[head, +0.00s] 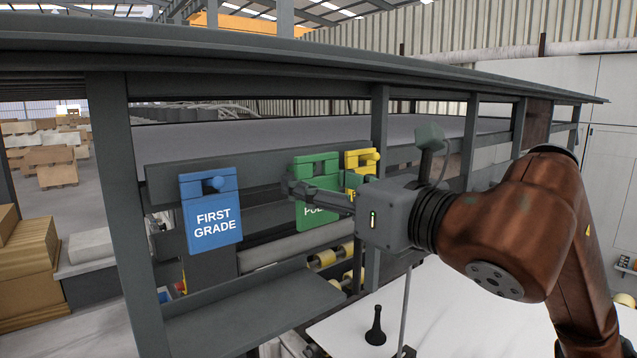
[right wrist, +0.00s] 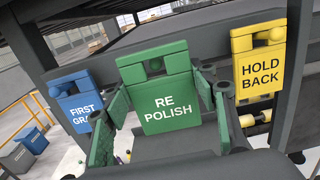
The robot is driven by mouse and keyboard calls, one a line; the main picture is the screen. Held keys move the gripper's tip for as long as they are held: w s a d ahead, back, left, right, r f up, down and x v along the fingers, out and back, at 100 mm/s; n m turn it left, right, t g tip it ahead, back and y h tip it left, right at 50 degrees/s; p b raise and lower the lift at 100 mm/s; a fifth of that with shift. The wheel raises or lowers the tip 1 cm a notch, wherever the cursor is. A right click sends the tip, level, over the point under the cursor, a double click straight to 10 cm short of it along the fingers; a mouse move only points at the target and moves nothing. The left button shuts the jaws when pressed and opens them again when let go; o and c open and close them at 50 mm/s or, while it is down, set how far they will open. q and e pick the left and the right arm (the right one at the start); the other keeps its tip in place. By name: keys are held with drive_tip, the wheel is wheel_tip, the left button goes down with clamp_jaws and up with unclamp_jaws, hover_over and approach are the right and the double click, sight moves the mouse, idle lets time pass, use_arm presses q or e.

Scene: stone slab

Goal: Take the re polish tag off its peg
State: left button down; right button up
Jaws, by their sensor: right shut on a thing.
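The green RE POLISH tag (head: 301,213) hangs on its peg (head: 312,168) on the grey rail, between the other two tags. The gripper and arm hide part of the lettering in the head view. My left gripper is not in view.
A blue FIRST GRADE tag (head: 212,218) hangs to the left and a yellow HOLD BACK tag (right wrist: 260,68) to the right, close by. Grey posts (head: 125,200) frame the rail (head: 260,169). A grey ledge (head: 250,300) runs below. A black peg-like stand (head: 375,335) is on the white surface.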

drive_tip(key=shift+b+v, duration=0.85)
drive_tip(key=shift+v, duration=1.1)
drive_tip(key=shift+f, duration=0.15)
idle(0.3)
